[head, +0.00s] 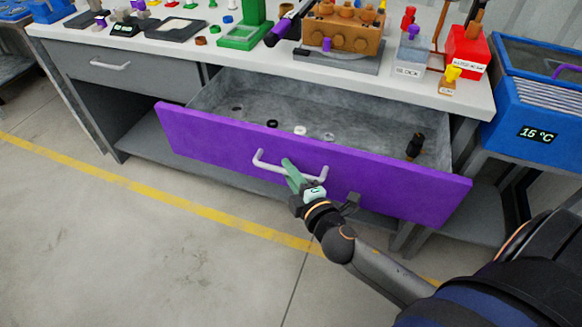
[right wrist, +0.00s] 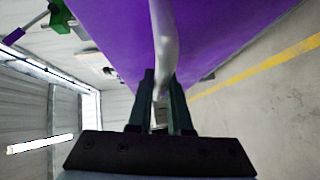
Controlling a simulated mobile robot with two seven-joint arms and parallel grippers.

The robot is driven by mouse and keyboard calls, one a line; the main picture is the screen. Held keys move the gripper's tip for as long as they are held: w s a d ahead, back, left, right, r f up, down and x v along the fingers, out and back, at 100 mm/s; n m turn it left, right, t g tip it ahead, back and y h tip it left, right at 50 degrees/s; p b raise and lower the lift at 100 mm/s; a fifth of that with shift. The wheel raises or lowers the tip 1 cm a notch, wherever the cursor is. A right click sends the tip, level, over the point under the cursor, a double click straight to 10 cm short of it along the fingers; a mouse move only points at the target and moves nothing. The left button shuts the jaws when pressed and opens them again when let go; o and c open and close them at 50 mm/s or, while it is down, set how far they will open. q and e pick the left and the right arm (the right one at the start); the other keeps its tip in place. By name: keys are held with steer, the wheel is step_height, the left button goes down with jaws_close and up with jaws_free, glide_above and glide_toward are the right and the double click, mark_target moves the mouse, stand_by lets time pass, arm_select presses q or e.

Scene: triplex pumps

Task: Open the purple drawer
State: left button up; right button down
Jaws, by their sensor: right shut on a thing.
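The purple drawer (head: 210,139) stands pulled out from under the workbench, and its grey inside shows in the head view. Its front also fills the upper middle of the right wrist view (right wrist: 220,35). A pale bar handle (head: 268,166) is fixed to the front. My right gripper (head: 290,170) is shut on this handle; in the right wrist view the handle (right wrist: 163,40) runs between the two dark fingers (right wrist: 160,95). My left gripper is not in view.
Inside the drawer lie small rings (head: 300,130) and a dark fitting (head: 415,146). A closed grey drawer (head: 140,75) is at left. The bench top (head: 130,48) carries a pump (head: 343,28) and other items. A blue bath (head: 535,110) stands at right. Open floor (head: 120,240) lies in front.

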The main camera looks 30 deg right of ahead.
steer(key=shift+a, duration=0.1)
steer(key=c, duration=0.9)
jaws_free()
steer(key=shift+o, duration=0.2)
steer(key=shift+s, duration=0.1)
steer(key=s+r+b, duration=0.1)
steer(key=s, duration=1.1)
steer(key=shift+a+r+b, duration=0.35)
steer(key=shift+s, duration=0.1)
